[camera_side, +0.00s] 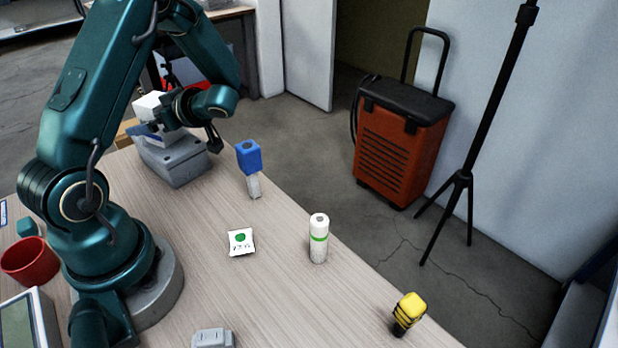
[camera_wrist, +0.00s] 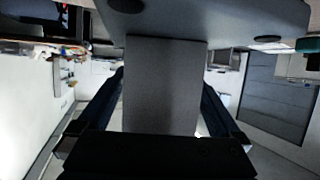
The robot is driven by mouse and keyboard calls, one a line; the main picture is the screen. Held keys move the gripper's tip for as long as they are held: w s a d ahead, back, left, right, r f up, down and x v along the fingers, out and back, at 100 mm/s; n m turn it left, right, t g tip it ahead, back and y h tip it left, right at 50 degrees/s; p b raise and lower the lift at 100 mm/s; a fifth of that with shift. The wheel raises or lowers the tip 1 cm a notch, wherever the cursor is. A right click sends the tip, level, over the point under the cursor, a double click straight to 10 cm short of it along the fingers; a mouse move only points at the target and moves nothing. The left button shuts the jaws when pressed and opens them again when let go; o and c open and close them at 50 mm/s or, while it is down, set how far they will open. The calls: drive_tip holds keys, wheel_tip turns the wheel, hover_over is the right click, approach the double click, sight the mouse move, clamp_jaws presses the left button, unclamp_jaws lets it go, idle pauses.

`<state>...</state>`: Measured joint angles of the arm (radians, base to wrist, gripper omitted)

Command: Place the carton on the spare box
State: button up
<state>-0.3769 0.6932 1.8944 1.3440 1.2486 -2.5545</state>
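The carton (camera_side: 148,105) is a pale block with a blue band low down, at the upper left of the side view, partly hidden by my wrist. It is over the spare box (camera_side: 180,163), a grey lidded box at the table's far end. The carton's lower end looks at or just above the lid; I cannot tell whether they touch. In the wrist view, the carton (camera_wrist: 165,85) is a shaded grey block between the two dark fingers of my gripper (camera_wrist: 164,78), which look close against its sides. A grey surface with dark discs (camera_wrist: 220,14), seemingly the spare box, borders the carton.
A blue-headed object (camera_side: 249,160), a white cylinder with a green band (camera_side: 319,240), a white packet (camera_side: 241,242) and a yellow-black item (camera_side: 409,312) are on the table. A red bowl (camera_side: 30,262) is beside my base. The mid-table has free room.

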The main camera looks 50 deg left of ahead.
sight(175, 140)
drive_tip(key=shift+d+r, duration=0.1)
drive_tip(key=shift+r, duration=0.15)
drive_tip(key=v, duration=0.4)
drive_tip(key=shift+w+d+r, duration=0.1)
drive_tip(key=shift+w+d, duration=0.1)
drive_tip(key=shift+d, duration=0.1)
wheel_tip(175, 140, up, 7)
drive_tip(key=shift+r, duration=0.1)
